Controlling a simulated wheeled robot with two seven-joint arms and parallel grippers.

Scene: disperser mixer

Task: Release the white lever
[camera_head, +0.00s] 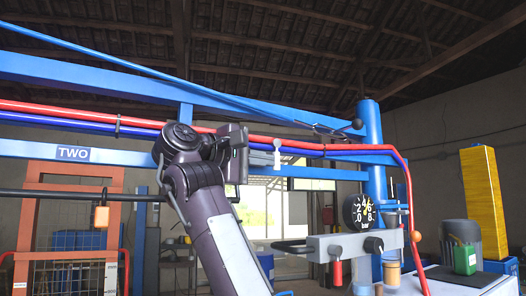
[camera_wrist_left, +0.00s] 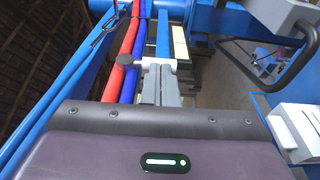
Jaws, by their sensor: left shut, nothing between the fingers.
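My left gripper (camera_head: 262,147) is raised at the blue frame, in front of the red and blue hoses, with its fingers pointing right. In the left wrist view its grey fingers (camera_wrist_left: 160,88) are together, with nothing held between them. A small pale upright piece, which looks like the white lever (camera_head: 277,156), shows at the fingertips. In the left wrist view this lever (camera_wrist_left: 157,65) lies across, just past the tips, with a dark round knob at its left end. I cannot tell whether the fingers touch it. My right gripper is in neither view.
The blue beam (camera_head: 80,75) and the red hose (camera_head: 340,146) run close by the gripper. A blue post (camera_head: 371,170) stands to the right, with a dial gauge (camera_head: 359,209) and a pale control panel (camera_head: 350,246) below. A dark bin (camera_head: 452,240) and yellow column (camera_head: 482,200) stand far right.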

